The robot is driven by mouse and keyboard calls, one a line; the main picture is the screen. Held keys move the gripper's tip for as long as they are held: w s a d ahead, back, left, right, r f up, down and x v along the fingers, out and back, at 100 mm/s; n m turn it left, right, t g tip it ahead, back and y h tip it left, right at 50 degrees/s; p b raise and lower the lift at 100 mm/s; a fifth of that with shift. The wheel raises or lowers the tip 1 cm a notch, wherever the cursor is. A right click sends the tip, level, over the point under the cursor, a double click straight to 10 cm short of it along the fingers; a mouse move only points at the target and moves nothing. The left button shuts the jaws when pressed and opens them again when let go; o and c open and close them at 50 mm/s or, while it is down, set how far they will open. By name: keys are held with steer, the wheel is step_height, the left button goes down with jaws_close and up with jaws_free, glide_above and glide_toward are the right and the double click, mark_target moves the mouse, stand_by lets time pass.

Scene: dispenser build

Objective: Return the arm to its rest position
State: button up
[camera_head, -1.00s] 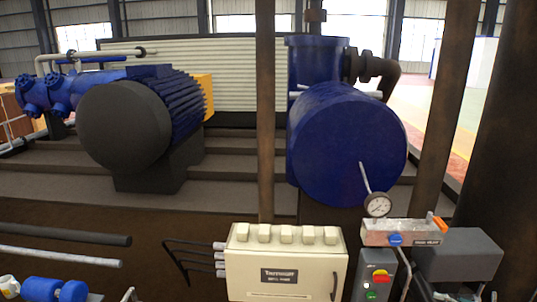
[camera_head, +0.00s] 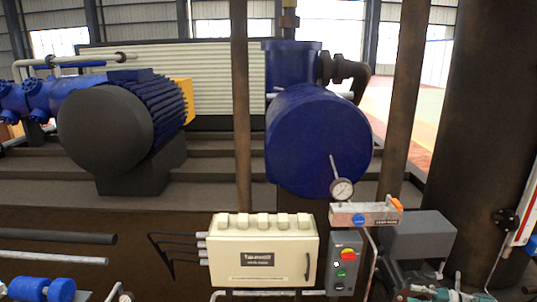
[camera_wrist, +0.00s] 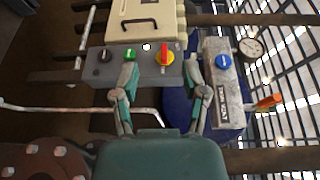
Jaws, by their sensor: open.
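My gripper (camera_wrist: 160,88) is open and empty in the wrist view, its two green-grey fingers spread apart. Behind the fingers is a grey control box (camera_wrist: 118,67) with a black knob, a green button, a white button and a red knob on yellow. To its right is a grey dispenser block (camera_wrist: 212,95) with a blue knob and an orange end. In the head view, greenish parts that look like my gripper show at the bottom right, partly cut off by the frame edge. The control box (camera_head: 344,249) stands left of them.
A cream cabinet (camera_head: 263,272) stands left of the control box. A pressure gauge (camera_head: 342,189) rises above the dispenser block (camera_head: 350,209). A blue tank (camera_head: 318,140) and a dark motor (camera_head: 105,130) stand behind. A brown column (camera_head: 485,120) and a red-and-white item (camera_head: 525,217) are at right.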

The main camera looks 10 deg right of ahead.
steer(key=w+a+r+n+g+h, duration=0.1)
steer(key=w+a+r+g+h, duration=0.15)
steer(key=a+r, duration=0.6)
steer(key=w+a+r+n+g+h, duration=0.1)
steer(key=w+a+r+g, duration=0.3)
steer(key=a+r, duration=0.45)
steer(key=s+a+r+n+g+h, duration=0.1)
steer(key=s+a+r+h, duration=0.2)
steer(key=a, duration=0.5)
steer(key=s+a+r+g+h, duration=0.1)
steer(key=s+a+r+h, duration=0.1)
steer(key=s+a+r, duration=0.35)
steer(key=s+a+n+t+h, duration=0.2)
steer(key=s+a, duration=0.4)
steer(key=s, duration=0.3)
steer(key=s+a+n+t+h, duration=0.2)
steer(key=s+a+h, duration=0.2)
steer(key=s+a, duration=0.3)
steer(key=shift+s+f, duration=0.3)
steer(key=shift+s, duration=1.35)
